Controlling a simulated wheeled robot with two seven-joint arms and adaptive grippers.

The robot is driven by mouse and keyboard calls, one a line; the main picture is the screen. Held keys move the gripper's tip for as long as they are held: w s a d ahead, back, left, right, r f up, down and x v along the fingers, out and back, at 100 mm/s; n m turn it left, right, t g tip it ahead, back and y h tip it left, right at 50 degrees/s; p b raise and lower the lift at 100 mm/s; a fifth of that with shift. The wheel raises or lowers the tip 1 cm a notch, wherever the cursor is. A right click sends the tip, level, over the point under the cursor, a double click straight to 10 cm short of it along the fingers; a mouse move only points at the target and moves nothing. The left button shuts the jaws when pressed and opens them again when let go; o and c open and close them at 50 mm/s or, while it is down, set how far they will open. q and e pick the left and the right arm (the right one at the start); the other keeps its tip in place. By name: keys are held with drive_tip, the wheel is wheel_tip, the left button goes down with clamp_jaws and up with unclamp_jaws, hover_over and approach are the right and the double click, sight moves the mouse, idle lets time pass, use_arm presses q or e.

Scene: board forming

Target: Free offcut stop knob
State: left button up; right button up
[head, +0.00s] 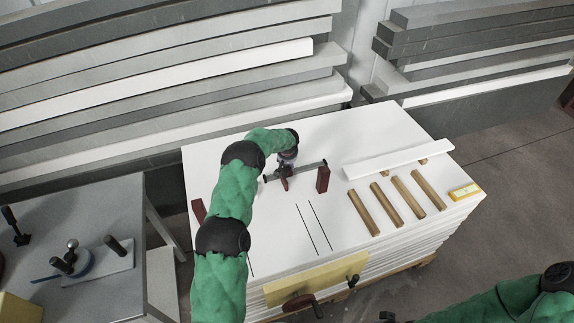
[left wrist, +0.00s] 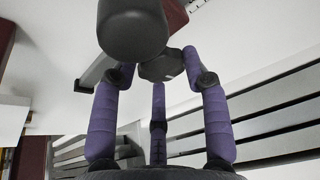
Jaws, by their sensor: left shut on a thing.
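My left gripper (head: 287,167) reaches over the white board stack from the left, at a metal bar (head: 309,167) lying on top. Its fingers are shut on a dark knob (left wrist: 160,68), which shows between the purple fingers (left wrist: 158,100) in the left wrist view. A large dark rounded part (left wrist: 133,28) stands in front of the knob there. A dark red block (head: 323,180) is at the bar's right end; a smaller red piece (head: 284,184) is under the gripper. The fingers hide much of the knob in the head view. Of my right arm, only green links show clearly at bottom right.
On the board stack (head: 230,150) lie several wooden strips (head: 408,195), a white strip (head: 395,160) and a yellow level (head: 464,191). A yellow panel (head: 330,277) with handles is at the front. A grey table (head: 110,205) stands left; stacked slabs (head: 150,75) are behind.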

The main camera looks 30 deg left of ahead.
use_arm(q)
drive_tip(key=n+b, duration=0.2)
drive_tip(key=n+g+y+b, duration=0.1)
drive_tip(key=n+b, duration=0.1)
drive_tip(key=b, duration=0.1)
drive_tip(key=n+b, duration=0.2)
drive_tip(key=b, duration=0.1)
drive_tip(key=shift+w+a+r+y, duration=0.2)
drive_tip(key=shift+w+y, duration=0.1)
drive_tip(key=n+g+b, duration=0.1)
drive_tip(key=n, duration=0.1)
drive_tip(key=shift+r+n+b, duration=0.1)
drive_tip(key=shift+n+b, duration=0.2)
drive_tip(key=shift+b, duration=0.1)
drive_tip(key=shift+w+r+n+g+y, duration=0.15)
drive_tip(key=shift+n+g+y, duration=0.15)
drive_tip(key=shift+n+g, duration=0.55)
drive_tip(key=shift+n+t, duration=0.25)
drive_tip(key=shift+n, duration=0.2)
drive_tip(key=shift+r+n+g+p, duration=0.1)
drive_tip(key=shift+n+g+p, duration=0.3)
drive_tip(key=shift+n+p, duration=0.45)
drive_tip(key=o, duration=1.1)
drive_tip(key=shift+d+f, duration=0.1)
drive_tip(key=shift+f, duration=0.25)
drive_tip(key=shift+r, duration=0.1)
drive_tip(key=v, duration=0.7)
drive_tip(key=shift+r, duration=0.2)
